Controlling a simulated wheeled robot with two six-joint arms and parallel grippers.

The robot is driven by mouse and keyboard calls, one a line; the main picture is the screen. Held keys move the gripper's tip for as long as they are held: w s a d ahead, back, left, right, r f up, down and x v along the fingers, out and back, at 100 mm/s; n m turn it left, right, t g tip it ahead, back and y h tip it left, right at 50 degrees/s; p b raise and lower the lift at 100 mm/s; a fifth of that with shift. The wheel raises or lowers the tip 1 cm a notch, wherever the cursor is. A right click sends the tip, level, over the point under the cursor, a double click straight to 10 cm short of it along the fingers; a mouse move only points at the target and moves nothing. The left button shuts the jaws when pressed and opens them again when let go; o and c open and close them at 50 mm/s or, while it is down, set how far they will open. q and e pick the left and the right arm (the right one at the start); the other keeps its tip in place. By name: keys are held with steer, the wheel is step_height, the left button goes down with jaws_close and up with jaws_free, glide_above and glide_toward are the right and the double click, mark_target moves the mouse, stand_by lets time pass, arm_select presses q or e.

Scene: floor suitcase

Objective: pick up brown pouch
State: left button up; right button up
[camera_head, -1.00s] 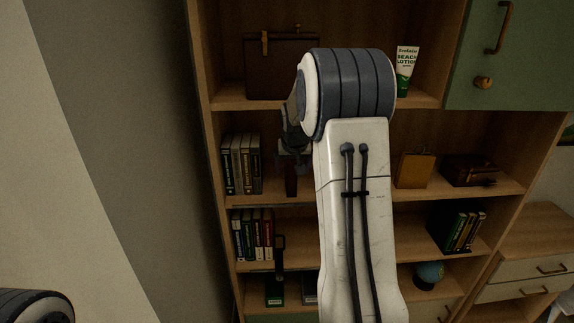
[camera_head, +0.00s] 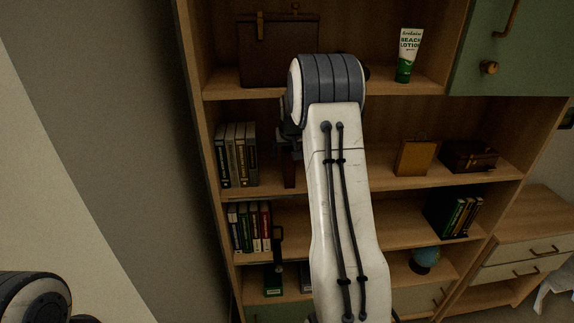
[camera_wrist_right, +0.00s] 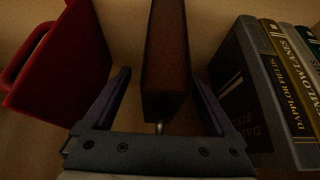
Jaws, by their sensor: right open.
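A narrow brown item, seemingly the brown pouch (camera_wrist_right: 166,55), stands edge-on in the right wrist view. It lies between the two fingers of my right gripper (camera_wrist_right: 160,76). The gripper is open, with a visible gap on each side of the item. In the head view the right gripper (camera_head: 291,143) is at the second shelf, partly hidden by my own arm. The brown item (camera_head: 290,174) shows just below it, beside the arm. My left gripper is out of view.
Grey books (camera_wrist_right: 262,85) stand right of the gripper in the wrist view, and a red handled object (camera_wrist_right: 62,65) stands left. In the head view, a brown case (camera_head: 265,60) and lotion tube (camera_head: 408,55) sit above. A brown box (camera_head: 468,156) sits at the right.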

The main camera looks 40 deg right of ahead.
steer(key=shift+s+r, duration=0.1)
steer(key=shift+r, duration=0.05)
steer(key=shift+a, duration=0.1)
jaws_close()
